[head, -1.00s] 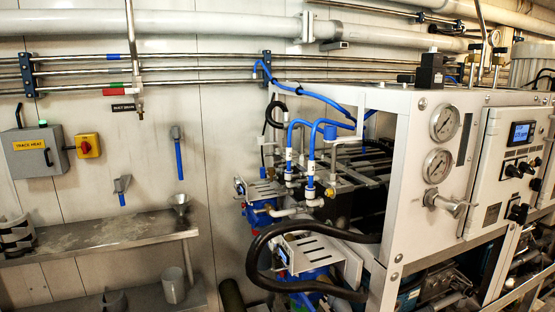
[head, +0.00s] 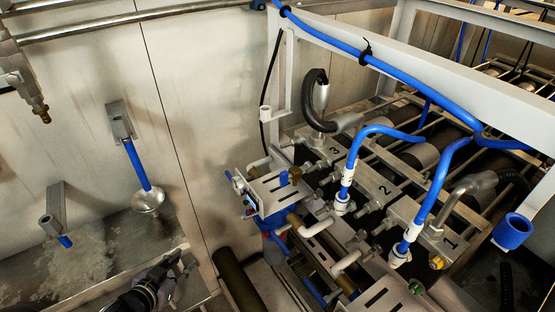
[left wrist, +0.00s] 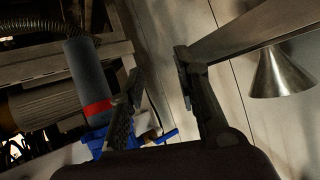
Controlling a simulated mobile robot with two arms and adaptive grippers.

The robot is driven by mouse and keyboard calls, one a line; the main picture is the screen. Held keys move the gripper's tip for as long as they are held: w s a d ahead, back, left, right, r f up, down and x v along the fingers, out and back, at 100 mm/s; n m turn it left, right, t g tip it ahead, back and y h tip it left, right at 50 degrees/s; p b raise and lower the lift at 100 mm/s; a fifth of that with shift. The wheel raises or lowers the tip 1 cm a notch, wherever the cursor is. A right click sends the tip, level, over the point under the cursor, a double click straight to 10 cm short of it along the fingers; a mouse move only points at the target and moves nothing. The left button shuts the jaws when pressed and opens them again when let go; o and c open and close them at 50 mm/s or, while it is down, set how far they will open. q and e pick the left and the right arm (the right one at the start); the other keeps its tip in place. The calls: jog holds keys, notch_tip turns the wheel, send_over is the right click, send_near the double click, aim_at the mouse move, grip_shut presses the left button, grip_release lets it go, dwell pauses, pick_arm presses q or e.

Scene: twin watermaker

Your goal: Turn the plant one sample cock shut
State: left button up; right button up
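In the head view, a small valve with a blue handle (head: 284,178) and brass body sits on a slotted grey bracket (head: 275,190) left of the numbered tubes. I cannot tell for sure that it is the plant one sample cock. My left gripper (head: 183,268) is dark and low in the head view, left of and below that bracket, apart from it. In the left wrist view its two fingers (left wrist: 158,75) stand apart with nothing between the tips. A blue lever (left wrist: 166,137) shows behind and between the fingers. My right gripper is not in view.
A steel shelf (head: 100,262) with a metal funnel (head: 148,201) is at left; the funnel also shows in the left wrist view (left wrist: 284,75). Scoops with blue handles hang on the wall. Blue hoses (head: 430,190) and the white frame (head: 470,70) crowd the right side.

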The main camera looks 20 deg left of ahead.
pick_arm(q)
jog(key=d+r+m+t+h+p, duration=0.1)
jog(key=d+r+m+h, duration=0.35)
jog(key=r, duration=0.85)
jog(key=d+r+m+t+h+p, duration=0.1)
jog(key=d+r+m+h, duration=0.1)
jog(key=d+r+h, duration=0.8)
jog(key=y+p, duration=0.1)
jog(key=y, duration=0.2)
send_near(281, 177)
jog(key=p+x, duration=0.2)
jog(key=x, duration=0.6)
jog(key=shift+w+a+p, duration=0.1)
jog(key=shift+a+p, duration=0.05)
jog(key=shift+p, duration=0.15)
jog(key=shift+w+d, duration=0.5)
jog(key=shift+w, duration=0.05)
jog(key=shift+f, duration=0.1)
jog(key=shift+c, duration=0.6)
grip_shut()
